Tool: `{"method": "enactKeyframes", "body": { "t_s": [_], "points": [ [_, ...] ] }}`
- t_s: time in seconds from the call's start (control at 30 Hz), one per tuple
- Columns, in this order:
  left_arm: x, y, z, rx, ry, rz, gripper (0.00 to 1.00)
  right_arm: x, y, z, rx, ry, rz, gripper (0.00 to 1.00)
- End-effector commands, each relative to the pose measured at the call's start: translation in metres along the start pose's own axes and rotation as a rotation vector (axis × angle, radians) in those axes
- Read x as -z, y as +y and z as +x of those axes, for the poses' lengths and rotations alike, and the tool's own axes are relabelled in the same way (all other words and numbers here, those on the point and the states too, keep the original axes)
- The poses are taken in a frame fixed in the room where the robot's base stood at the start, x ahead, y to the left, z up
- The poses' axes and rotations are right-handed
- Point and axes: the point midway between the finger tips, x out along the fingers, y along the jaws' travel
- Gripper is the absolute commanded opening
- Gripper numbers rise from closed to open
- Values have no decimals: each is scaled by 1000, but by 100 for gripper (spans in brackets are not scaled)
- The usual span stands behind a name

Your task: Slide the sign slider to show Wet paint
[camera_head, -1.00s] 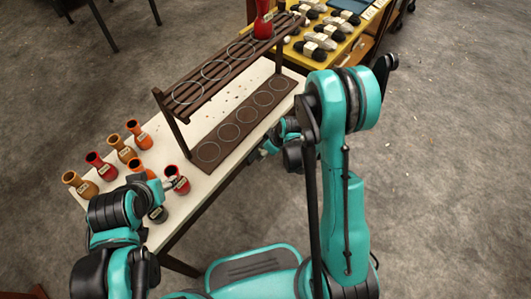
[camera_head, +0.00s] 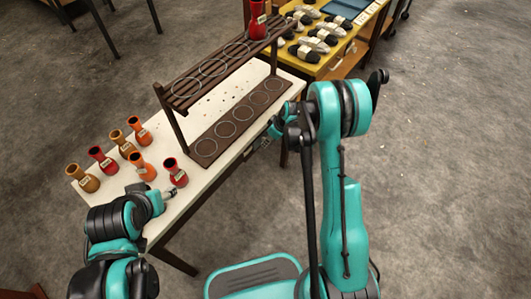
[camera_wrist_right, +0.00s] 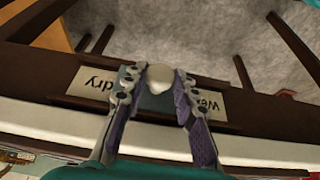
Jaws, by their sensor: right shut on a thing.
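In the right wrist view the sign (camera_wrist_right: 82,82) is a long dark-framed plate on the table's edge, seen upside down. Its "dry" lettering shows at the left and "We", partly covered, at the right. A blue-grey slider (camera_wrist_right: 153,103) with a white knob (camera_wrist_right: 160,78) sits near the middle between them. My right gripper (camera_wrist_right: 160,85) is shut on the knob, one finger on each side. In the head view this gripper (camera_head: 262,141) is at the table's near edge, mostly hidden by my arm. My left gripper (camera_head: 170,193) hovers by the nearest red drum (camera_head: 175,173); its jaws are too small to read.
Several red, orange and brown goblet drums (camera_head: 83,178) stand on the white table's (camera_head: 200,178) left part. A dark two-tier rack (camera_head: 215,75) with ring marks holds a red drum (camera_head: 258,20) on top. A yellow cabinet (camera_head: 325,62) with several shakers stands behind.

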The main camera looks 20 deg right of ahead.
Motion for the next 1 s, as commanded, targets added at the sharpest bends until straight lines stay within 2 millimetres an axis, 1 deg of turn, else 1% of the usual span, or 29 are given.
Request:
{"method": "enactKeyframes", "body": {
  "t_s": [0.03, 0.1, 0.2, 0.3, 0.4, 0.67, 0.7, 0.73, 0.77, 1.0],
  "points": [
    [0, 0, 0, 0, 0, 0, 54, -1, 13, -1, -3, 1, 5, 0],
    [0, 0, 1, 0, 0, 0, 54, -1, 26, -2, -4, 2, 5, 0],
    [0, 0, 1, 0, 1, 0, 54, -1, 42, -2, -3, 2, 4, 0],
    [0, 0, 1, 0, 0, 0, 54, -1, 53, -2, -2, 1, 3, 0],
    [-1, 0, 1, 0, 0, 0, 54, -1, 58, -2, -2, 1, 2, 0],
    [0, 0, 1, 0, 0, 0, 54, -1, 60, -3, -7, 2, 2, 0],
    [0, 0, 1, 0, 0, 0, 54, -1, 60, -3, -8, 3, 2, 36],
    [0, 0, 1, 0, 0, 0, 54, -1, 60, -3, -8, 3, 3, 44],
    [0, 0, 1, 0, 0, 0, 54, -1, 60, -3, -8, 3, 3, 48],
    [0, 0, 1, 0, 0, 0, 54, -1, 58, -2, -4, 1, 2, 48]
  ]
}}
